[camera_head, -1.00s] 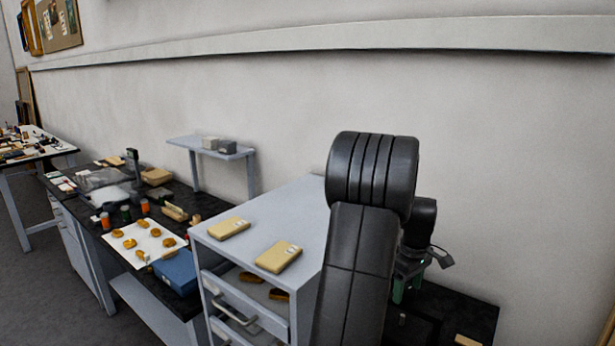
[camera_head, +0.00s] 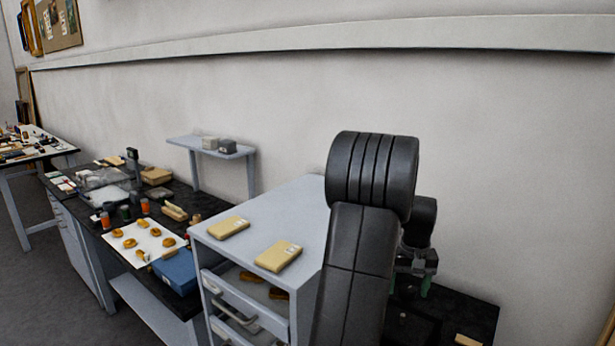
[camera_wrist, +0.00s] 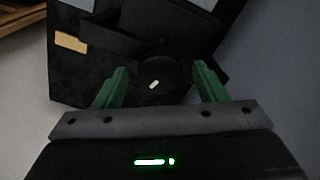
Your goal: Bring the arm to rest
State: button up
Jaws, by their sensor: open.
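My gripper (camera_wrist: 160,88) shows in the wrist view with its two green fingers spread apart and nothing between them. It points down over a dark surface, with a dark round part carrying a small white mark beyond the fingers. In the head view my arm stands folded at the right, its big dark links covering part of the grey cabinet. My gripper there is behind the arm, mostly hidden, with a bit of green finger showing above the black surface.
A grey drawer cabinet (camera_head: 275,212) with an open drawer (camera_head: 250,300) stands left of my arm, two tan packets (camera_head: 278,256) on top. Farther left is a black workbench (camera_head: 205,203) with a blue box (camera_head: 176,270) and a white sheet (camera_head: 135,230) bearing several amber pieces. The wall is behind.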

jog(key=shift+m, duration=1.5)
